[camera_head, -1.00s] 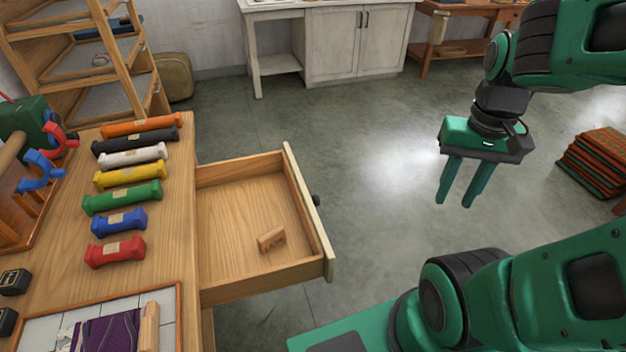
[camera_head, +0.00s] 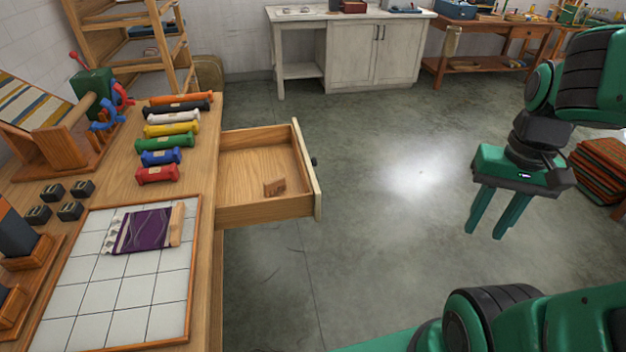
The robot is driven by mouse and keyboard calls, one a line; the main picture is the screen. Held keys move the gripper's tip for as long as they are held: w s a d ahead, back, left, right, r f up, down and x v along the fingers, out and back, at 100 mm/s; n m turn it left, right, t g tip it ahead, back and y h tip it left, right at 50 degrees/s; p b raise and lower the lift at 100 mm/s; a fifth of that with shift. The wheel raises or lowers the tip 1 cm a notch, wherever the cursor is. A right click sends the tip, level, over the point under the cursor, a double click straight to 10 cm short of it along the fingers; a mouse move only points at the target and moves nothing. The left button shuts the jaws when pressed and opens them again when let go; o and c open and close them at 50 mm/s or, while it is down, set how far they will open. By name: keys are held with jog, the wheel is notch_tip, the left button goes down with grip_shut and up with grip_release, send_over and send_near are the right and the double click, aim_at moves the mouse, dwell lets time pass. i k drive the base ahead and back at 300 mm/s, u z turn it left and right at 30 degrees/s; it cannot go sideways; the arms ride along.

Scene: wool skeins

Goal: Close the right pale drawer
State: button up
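The pale-fronted drawer (camera_head: 308,170) stands pulled out from the right side of the wooden table. Its front panel faces right and bears a small dark knob (camera_head: 314,161). A small wooden block (camera_head: 274,187) lies inside the drawer. My gripper (camera_head: 485,231) hangs in the air to the right of the drawer, well apart from it. Its two green fingers point down with a gap between them, and nothing is held. No other drawer shows in this view.
The wooden table (camera_head: 208,208) holds a row of coloured skeins (camera_head: 170,141), a tiled board (camera_head: 118,291) with a purple cloth (camera_head: 145,230), and dark blocks. The floor between drawer and gripper is clear. A stack of coloured textiles (camera_head: 600,170) lies at right. A white cabinet (camera_head: 375,50) stands behind.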

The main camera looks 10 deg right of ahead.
aim_at(248, 158)
jog(key=k, duration=0.65)
jog(key=z, duration=0.9)
jog(key=i, duration=2.9)
jog(key=u, duration=2.35)
